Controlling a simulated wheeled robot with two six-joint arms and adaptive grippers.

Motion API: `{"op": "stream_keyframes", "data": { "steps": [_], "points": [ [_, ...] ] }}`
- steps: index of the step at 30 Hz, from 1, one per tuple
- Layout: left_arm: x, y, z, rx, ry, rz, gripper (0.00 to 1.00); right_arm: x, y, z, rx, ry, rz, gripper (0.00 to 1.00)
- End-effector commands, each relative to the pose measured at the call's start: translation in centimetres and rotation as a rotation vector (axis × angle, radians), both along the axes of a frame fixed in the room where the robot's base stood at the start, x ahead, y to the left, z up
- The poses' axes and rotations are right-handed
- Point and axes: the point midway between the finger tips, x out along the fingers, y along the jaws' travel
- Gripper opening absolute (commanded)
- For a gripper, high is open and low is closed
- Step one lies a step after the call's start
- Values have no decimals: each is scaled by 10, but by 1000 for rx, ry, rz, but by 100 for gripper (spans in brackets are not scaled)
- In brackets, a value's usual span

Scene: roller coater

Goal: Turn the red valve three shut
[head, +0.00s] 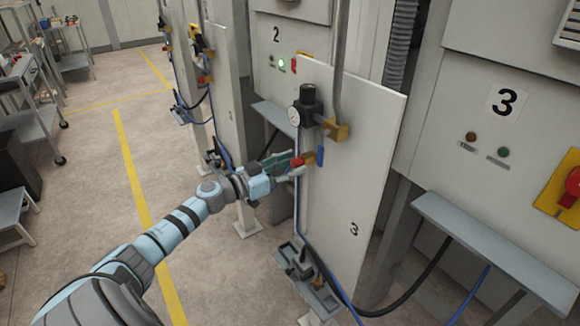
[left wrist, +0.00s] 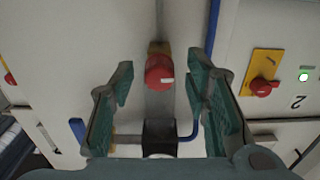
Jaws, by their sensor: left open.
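The red valve (head: 298,162) is a round red knob on a brass fitting, beside a blue lever (head: 320,155) on the white panel marked 3 (head: 365,155). My left gripper (head: 287,166) is at the knob in the head view, its fingers pointing at the panel. In the left wrist view the red knob (left wrist: 159,71), with a small pale mark, lies between the two spread green fingers of the left gripper (left wrist: 161,82). Gaps show on both sides of the knob. How deep the fingers reach past it is unclear. My right gripper is out of view.
A black regulator with a gauge (head: 306,108) and a brass block (head: 338,131) sit above the valve. A blue hose (head: 297,208) runs down the panel edge. A grey shelf (head: 490,250) juts out at right. Open floor (head: 90,215) lies left.

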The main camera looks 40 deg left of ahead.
Motion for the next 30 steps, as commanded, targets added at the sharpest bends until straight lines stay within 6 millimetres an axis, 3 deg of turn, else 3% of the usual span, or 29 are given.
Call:
{"op": "stream_keyframes", "data": {
  "steps": [3, 11, 23, 30],
  "points": [
    [0, 0, 0, 0, 0, 0, 40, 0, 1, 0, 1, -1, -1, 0],
    [-1, 0, 0, 0, 1, 0, 0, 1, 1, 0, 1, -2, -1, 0],
    [-1, 0, 0, 48, -13, -1, 0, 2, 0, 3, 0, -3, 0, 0],
    [-1, 0, 0, 182, -54, 0, 0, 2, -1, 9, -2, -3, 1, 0]
  ]
}}
